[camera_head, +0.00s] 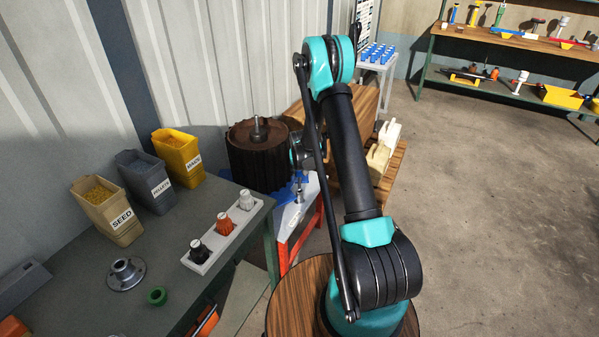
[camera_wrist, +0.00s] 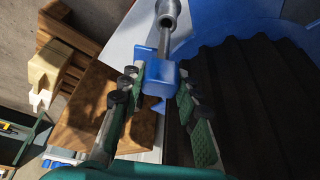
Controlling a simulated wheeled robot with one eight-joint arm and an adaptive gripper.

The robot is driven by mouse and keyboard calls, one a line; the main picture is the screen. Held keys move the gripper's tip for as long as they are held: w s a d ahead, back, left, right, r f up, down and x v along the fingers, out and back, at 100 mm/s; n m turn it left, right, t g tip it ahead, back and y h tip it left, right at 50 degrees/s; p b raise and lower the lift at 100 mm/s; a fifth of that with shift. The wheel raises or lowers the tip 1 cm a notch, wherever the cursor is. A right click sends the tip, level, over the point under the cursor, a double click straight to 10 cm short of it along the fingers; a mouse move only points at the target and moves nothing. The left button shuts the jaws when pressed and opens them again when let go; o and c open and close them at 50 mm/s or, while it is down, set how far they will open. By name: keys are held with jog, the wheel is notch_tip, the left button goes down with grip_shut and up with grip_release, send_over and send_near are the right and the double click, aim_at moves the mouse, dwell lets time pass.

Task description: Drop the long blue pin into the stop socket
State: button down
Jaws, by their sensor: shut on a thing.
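My gripper (camera_wrist: 159,88) shows in the wrist view with its two green-padded fingers closed on either side of a blue block-shaped head, which I take as the long blue pin (camera_wrist: 160,74). A grey metal rod (camera_wrist: 177,38) runs from behind this head toward the top of the picture. It leads to a grey metal cylinder (camera_wrist: 170,12) with a dark round opening, perhaps the stop socket. I cannot tell whether the rod belongs to the pin or is inside the cylinder. In the head view my arm hides most of the gripper, and a small upright metal piece (camera_head: 299,188) shows beside it.
A dark ribbed drum (camera_head: 258,160) stands close by, at the right in the wrist view (camera_wrist: 255,105). A red-legged stand (camera_head: 284,245) is below. A green workbench (camera_head: 95,270) holds labelled bins and a block of three knobs (camera_head: 222,233). Cream blocks (camera_head: 382,152) sit on wood.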

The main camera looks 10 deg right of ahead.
aim_at(300, 182)
jog(key=shift+f, duration=3.95)
jog(key=c, duration=1)
grip_release()
jog(key=shift+r, duration=0.1)
jog(key=v, duration=1.1)
jog(key=shift+s+r, duration=0.25)
jog(key=shift+r, duration=0.1)
